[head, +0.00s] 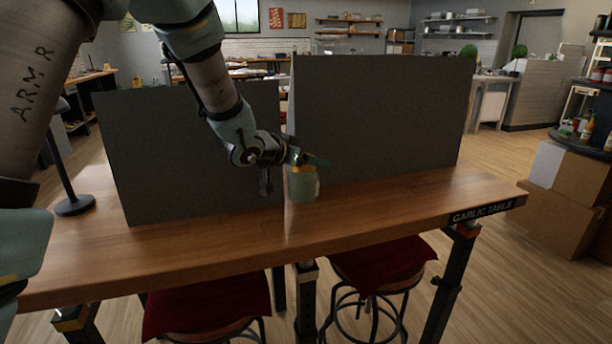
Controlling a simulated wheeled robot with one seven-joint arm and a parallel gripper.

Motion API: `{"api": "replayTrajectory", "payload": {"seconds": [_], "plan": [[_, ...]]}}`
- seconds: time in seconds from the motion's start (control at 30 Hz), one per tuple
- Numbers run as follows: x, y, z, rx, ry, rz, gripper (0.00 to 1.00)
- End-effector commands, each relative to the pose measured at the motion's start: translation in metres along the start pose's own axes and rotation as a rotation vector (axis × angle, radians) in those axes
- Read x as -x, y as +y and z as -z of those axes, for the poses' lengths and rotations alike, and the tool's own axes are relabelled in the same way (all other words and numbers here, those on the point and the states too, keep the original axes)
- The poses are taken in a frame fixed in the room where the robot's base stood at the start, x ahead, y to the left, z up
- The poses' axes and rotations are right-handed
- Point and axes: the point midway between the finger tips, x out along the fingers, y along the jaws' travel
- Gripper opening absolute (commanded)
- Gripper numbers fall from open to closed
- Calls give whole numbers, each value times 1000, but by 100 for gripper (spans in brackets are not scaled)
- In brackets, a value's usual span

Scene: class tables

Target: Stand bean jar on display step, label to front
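A small jar (303,184), greenish with a paler patch on its side, shows in the head view just in front of the gap between two grey panels. It looks upright. My gripper (290,163) reaches in from the upper left and is at the jar's top left, overlapping its upper edge. The fingers are small and dark here, so I cannot tell whether they are closed on the jar or only beside it. I cannot tell whether the jar's base touches the table. No writing on the jar is readable. I cannot make out a display step in this view.
A black stand (73,205) is at left. The table's front strip is clear; red-covered stools (385,262) stand before it.

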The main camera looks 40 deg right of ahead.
Motion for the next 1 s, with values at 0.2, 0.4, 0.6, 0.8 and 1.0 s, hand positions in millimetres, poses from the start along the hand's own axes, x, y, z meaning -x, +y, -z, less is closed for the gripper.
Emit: {"api": "replayTrajectory", "payload": {"seconds": [0.2,0.4,0.6,0.8,1.0], "plan": [[-10,1,-21,-1,-1,-1,0],[-19,0,-38,-2,3,-1,0],[-19,0,-38,-2,4,0,0],[-20,0,-41,-1,2,0,79],[-20,0,-41,-1,2,0,100]]}}
